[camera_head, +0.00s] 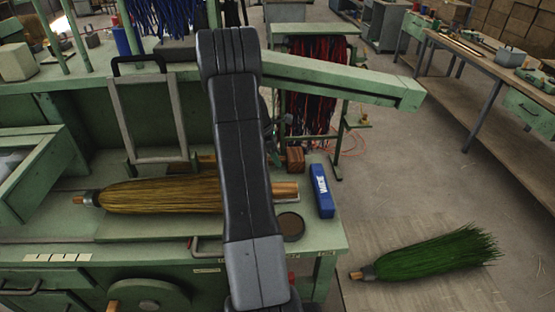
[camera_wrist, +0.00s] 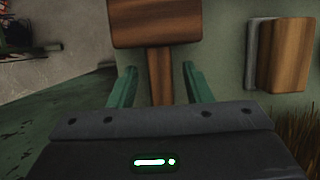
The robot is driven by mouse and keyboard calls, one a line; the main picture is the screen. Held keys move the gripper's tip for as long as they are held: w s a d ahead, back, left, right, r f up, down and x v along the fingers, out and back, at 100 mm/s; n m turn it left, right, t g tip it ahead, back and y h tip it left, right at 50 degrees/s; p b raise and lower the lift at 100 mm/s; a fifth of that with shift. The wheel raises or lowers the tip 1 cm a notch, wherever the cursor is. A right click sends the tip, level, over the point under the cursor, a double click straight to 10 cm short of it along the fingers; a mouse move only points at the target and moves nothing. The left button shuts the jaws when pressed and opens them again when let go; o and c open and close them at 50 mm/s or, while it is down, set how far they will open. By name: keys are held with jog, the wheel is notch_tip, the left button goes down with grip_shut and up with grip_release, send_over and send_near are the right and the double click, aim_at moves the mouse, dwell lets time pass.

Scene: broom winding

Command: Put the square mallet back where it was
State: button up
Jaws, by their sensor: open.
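The square mallet lies on the green bench top, with its blocky brown wooden head (camera_wrist: 155,22) at the top of the wrist view and its handle (camera_wrist: 160,75) running down toward me. In the head view a brown wooden block that looks like its head (camera_head: 295,158) shows just right of my arm. My gripper (camera_wrist: 157,85) is open, with its two green fingers on either side of the handle and a visible gap on each side. The lower end of the handle is hidden by the gripper body.
A blue box (camera_head: 321,190) and a dark round disc (camera_head: 291,226) are on the bench's right end. A straw broom (camera_head: 160,195) lies left of my arm. A green broom (camera_head: 430,255) is on the floor.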

jog(key=v, duration=1)
jog(key=shift+r+b, duration=0.15)
jog(key=shift+b, duration=0.3)
